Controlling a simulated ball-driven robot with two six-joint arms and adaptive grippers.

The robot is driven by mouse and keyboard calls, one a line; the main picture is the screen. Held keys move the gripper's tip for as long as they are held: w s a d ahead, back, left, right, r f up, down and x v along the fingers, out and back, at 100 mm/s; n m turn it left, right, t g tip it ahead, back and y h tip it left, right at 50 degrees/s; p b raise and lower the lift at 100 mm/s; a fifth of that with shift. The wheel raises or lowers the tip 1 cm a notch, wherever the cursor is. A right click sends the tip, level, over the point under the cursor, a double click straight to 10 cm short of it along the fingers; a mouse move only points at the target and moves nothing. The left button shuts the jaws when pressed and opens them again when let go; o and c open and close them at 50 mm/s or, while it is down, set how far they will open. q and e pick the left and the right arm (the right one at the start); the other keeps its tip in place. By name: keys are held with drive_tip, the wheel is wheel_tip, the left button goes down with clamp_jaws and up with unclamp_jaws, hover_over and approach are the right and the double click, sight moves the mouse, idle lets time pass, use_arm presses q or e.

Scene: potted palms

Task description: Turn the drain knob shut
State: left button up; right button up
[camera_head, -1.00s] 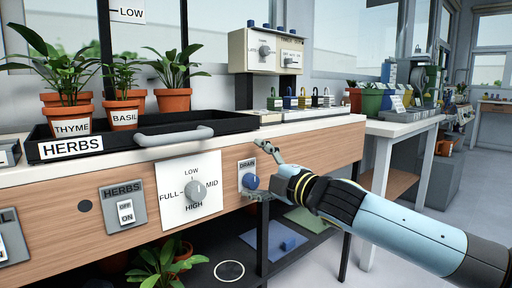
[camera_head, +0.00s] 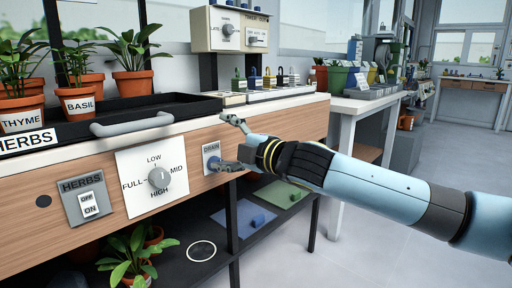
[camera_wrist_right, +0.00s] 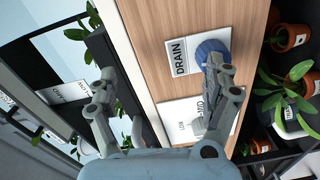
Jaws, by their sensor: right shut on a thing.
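The blue drain knob (camera_head: 213,162) sits on a white plate marked DRAIN (camera_head: 211,149) on the wooden front of the bench. It also shows in the right wrist view (camera_wrist_right: 211,48), partly behind a finger. Which way the knob points is hidden. My left gripper is in neither current view.
A FULL/LOW/MID/HIGH dial (camera_head: 158,178) and a HERBS switch (camera_head: 88,202) are left of the knob. Above, a black tray (camera_head: 150,113) with a grey handle holds potted plants. A low shelf (camera_head: 190,262) is below. A white table (camera_head: 360,105) stands right; the floor there is clear.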

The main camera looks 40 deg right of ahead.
drive_tip(key=shift+s+a+r, duration=0.1)
drive_tip(key=shift+s+r, duration=0.2)
drive_tip(key=shift+c, duration=0.3)
drive_tip(key=shift+f+p, duration=0.3)
drive_tip(key=shift+p, duration=0.15)
drive_tip(key=s+f+p, duration=0.1)
drive_tip(key=s, duration=1)
drive_tip(key=shift+d+f+p, duration=0.3)
drive_tip(key=shift+p, duration=0.1)
